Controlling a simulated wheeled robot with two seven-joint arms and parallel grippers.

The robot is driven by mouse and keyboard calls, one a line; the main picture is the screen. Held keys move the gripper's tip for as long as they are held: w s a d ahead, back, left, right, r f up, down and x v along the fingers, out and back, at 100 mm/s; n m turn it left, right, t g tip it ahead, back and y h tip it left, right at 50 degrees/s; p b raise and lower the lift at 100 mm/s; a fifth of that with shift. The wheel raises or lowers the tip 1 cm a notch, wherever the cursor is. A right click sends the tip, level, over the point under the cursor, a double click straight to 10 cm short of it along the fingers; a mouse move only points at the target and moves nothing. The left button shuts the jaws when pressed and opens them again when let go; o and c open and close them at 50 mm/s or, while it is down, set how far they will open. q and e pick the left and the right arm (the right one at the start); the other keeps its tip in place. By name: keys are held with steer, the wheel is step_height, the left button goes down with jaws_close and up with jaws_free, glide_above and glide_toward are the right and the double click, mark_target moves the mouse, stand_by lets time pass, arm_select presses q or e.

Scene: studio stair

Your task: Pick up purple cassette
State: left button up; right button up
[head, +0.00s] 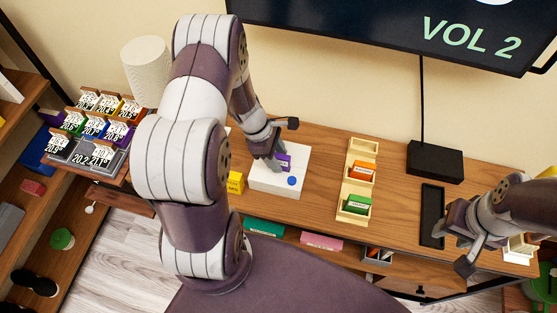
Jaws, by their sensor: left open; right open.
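A purple cassette (284,160) sits at the top of a white box (262,181) with a blue round button, on the wooden cabinet top. My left gripper (282,143) is open right at this cassette, with one finger beside it and the other raised behind. The finger hides part of the cassette, and I cannot tell whether they touch. My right gripper (452,253) is open and empty above the right part of the cabinet, away from the cassette.
A wooden rack (352,193) holds an orange cassette (361,171) and a green cassette (356,204). A black tray (432,215) and a black box (435,161) stand further right. A tiered display (99,160) with coloured items and price tags is at left. A screen hangs above.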

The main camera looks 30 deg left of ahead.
arm_select(q)
steer(key=shift+w+d+f, duration=0.1)
steer(key=shift+w+d, duration=0.05)
steer(key=shift+d, duration=0.2)
steer(key=shift+c, duration=0.9)
steer(key=c, duration=0.5)
jaws_close()
arm_select(e)
steer(key=shift+d+f, duration=0.1)
steer(key=shift+d, duration=0.2)
